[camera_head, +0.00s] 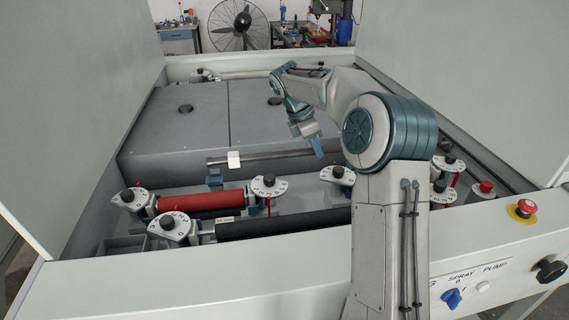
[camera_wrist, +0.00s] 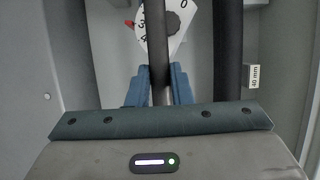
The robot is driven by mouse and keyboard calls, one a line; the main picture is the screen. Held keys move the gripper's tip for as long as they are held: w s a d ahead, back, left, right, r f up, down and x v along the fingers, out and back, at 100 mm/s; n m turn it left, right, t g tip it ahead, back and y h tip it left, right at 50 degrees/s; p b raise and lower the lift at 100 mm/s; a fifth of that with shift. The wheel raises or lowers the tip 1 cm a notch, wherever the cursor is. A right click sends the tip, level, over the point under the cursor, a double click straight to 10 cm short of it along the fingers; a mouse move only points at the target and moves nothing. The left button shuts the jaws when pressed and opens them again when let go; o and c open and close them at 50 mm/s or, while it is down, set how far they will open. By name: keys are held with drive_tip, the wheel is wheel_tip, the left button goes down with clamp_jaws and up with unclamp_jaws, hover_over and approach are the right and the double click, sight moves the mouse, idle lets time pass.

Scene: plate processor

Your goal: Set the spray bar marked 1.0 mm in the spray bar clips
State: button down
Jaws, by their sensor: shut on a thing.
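A thin grey bar (camera_head: 275,156) with a white tag (camera_head: 234,159) lies across the machine in the head view. The tag's print is not legible. My gripper (camera_head: 317,148) is at the bar's right part. In the wrist view, a dark bar (camera_wrist: 157,45) runs between the blue fingers of my gripper (camera_wrist: 160,90), which is shut on it. A blue clip (camera_head: 214,177) shows just below the bar's left end. Whether the bar touches this clip is unclear. Any clip at the right is hidden behind my arm.
A red roller (camera_head: 205,201) and a black roller (camera_head: 285,222) lie in front, with numbered dials (camera_head: 268,186) at their ends. A small tag (camera_wrist: 254,77) shows at right in the wrist view. Grey covers (camera_head: 180,125) fill the back. High side panels flank the machine.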

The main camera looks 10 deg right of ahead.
drive_tip(key=w+a+f+p, duration=0.3)
drive_tip(key=w+a+f, duration=0.3)
drive_tip(key=w+f, duration=0.2)
drive_tip(key=shift+w+a+f, duration=0.4)
drive_tip(key=shift+f, duration=0.95)
drive_tip(key=shift+f, duration=0.35)
drive_tip(key=c, duration=1.3)
unclamp_jaws()
drive_tip(key=shift+r, duration=0.15)
